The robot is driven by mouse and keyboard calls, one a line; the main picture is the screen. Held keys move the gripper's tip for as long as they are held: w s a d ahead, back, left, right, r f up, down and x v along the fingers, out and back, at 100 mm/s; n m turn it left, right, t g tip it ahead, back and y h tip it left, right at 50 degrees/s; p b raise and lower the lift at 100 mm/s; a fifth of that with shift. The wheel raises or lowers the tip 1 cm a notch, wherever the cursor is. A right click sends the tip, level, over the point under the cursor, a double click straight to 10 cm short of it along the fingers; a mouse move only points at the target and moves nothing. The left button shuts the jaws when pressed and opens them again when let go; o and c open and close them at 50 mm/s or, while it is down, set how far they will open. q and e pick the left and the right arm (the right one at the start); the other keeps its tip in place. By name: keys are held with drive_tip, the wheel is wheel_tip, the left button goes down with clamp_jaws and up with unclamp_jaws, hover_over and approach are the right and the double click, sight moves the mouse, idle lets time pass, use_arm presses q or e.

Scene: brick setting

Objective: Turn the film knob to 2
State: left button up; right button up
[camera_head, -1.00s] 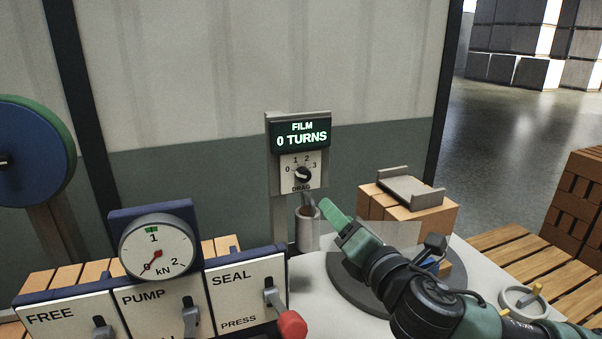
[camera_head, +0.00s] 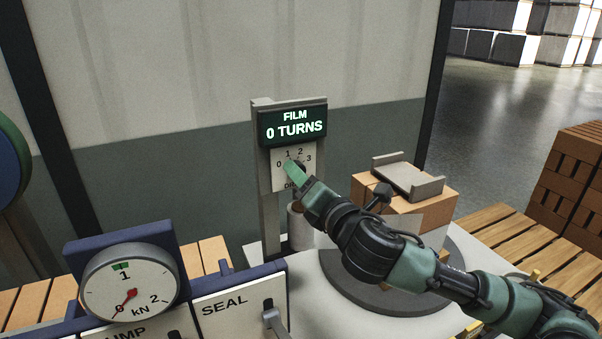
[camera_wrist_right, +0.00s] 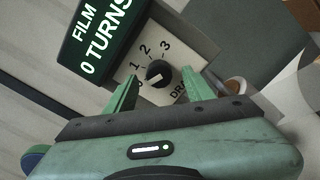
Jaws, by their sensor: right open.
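The black film knob (camera_wrist_right: 158,73) sits on a white dial plate (camera_wrist_right: 172,55) marked 0, 1, 2, 3 and DRAG. Its exact pointer direction is hard to make out. The display (camera_head: 292,126) above reads FILM 0 TURNS. My right gripper (camera_head: 294,172) is in front of the dial and partly hides the knob in the head view. In the right wrist view my right gripper (camera_wrist_right: 159,92) is open, its two green fingers apart on either side of the knob's line. I cannot tell whether they touch it. My left gripper is out of view.
A grey post (camera_head: 268,215) carries the panel. Below the dial is a cylindrical holder (camera_head: 299,232). A round turntable (camera_head: 395,290) with brick packs (camera_head: 418,203) is to the right. A gauge (camera_head: 128,284) and lever panels (camera_head: 238,303) are at the lower left.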

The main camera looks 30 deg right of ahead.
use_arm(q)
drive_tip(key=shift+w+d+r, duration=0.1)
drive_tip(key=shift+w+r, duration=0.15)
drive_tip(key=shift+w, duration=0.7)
use_arm(e)
drive_tip(key=shift+w, duration=0.6)
clamp_jaws()
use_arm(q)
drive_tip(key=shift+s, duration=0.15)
